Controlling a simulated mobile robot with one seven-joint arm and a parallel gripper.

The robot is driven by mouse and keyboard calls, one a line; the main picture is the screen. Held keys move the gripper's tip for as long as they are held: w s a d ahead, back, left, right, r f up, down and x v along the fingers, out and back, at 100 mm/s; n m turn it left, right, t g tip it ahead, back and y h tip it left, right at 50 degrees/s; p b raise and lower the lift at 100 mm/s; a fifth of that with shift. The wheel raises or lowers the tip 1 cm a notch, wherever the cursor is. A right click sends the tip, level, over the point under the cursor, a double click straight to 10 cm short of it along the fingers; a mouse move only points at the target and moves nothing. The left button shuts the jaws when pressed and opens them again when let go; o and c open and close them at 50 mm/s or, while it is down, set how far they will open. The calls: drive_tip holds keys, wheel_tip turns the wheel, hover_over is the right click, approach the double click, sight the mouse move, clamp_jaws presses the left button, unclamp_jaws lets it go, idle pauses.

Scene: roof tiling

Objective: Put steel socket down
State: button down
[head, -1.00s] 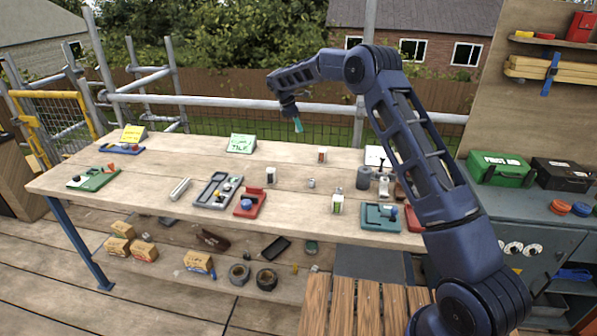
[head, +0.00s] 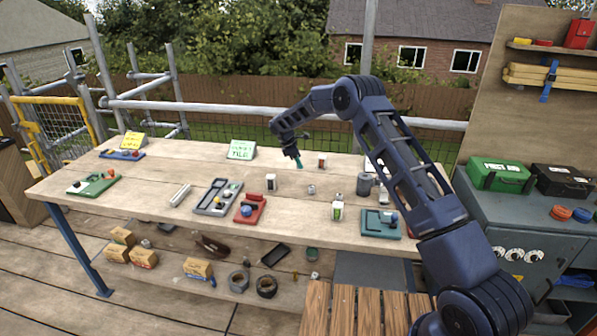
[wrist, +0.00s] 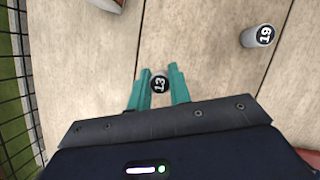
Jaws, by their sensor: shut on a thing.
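My gripper (head: 298,163) is over the back middle of the workbench, pointing down. In the wrist view its teal fingers (wrist: 159,88) are closed around a small dark-topped steel socket marked 13 (wrist: 160,83). The socket sits between the fingertips, label facing the camera. In the head view the held socket is too small to make out. I cannot tell whether its base touches the wood. A second grey socket marked 19 (wrist: 264,35) stands apart at the upper right of the wrist view.
Bare bench top (head: 205,160) lies left of my gripper. A green sign (head: 241,150), a grey tray (head: 217,197), a red holder (head: 250,208) and a teal holder (head: 380,224) are also on the bench.

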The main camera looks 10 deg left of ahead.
sight(298, 168)
drive_tip(key=shift+f, duration=2.15)
drive_tip(key=shift+f, duration=0.1)
drive_tip(key=c, duration=1.3)
unclamp_jaws()
drive_tip(key=v, duration=1.2)
